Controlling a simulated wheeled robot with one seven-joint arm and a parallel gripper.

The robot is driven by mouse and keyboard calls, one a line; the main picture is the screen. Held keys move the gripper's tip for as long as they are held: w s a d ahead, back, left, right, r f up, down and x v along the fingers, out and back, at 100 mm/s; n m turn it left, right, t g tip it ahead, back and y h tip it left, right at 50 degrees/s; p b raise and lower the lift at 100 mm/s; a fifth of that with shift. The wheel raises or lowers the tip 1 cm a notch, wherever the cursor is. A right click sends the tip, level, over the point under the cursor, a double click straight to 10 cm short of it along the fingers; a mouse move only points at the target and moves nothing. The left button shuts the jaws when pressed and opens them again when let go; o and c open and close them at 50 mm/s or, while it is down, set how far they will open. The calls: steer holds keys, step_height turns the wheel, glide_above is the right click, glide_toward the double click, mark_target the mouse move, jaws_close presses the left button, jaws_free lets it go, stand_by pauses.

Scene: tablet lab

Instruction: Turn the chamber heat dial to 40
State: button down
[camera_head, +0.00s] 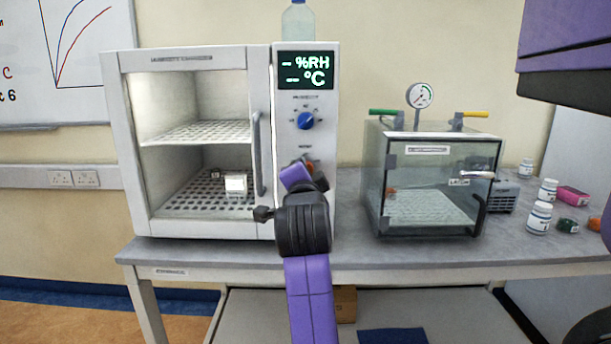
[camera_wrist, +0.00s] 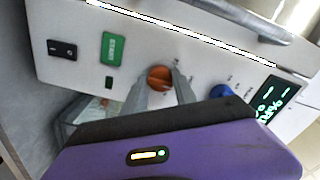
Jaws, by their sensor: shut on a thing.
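The humidity chamber (camera_head: 160,60) stands on the bench at the left, its display (camera_head: 305,70) showing dashes beside %RH and °C. An orange dial (camera_wrist: 159,78) sits on its front panel. In the wrist view my gripper (camera_wrist: 162,88) has a finger on each side of this dial and is shut on it. In the head view my gripper (camera_head: 305,175) and wrist cover most of the dial. A blue dial (camera_head: 305,120) sits above it and also shows in the wrist view (camera_wrist: 220,91). The orange dial's scale and pointer are not readable.
A green start button (camera_wrist: 112,48) and a black switch (camera_wrist: 62,50) are on the panel near my gripper. The chamber door handle (camera_head: 257,155) is just left of the dials. A glass vacuum box (camera_head: 430,180) and several bottles stand to the right.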

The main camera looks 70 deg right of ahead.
steer(key=shift+f, duration=0.1)
steer(key=c, duration=1)
jaws_free()
steer(key=shift+a, duration=0.1)
steer(key=v, duration=0.7)
steer(key=shift+a, duration=0.3)
steer(key=shift+s, duration=0.15)
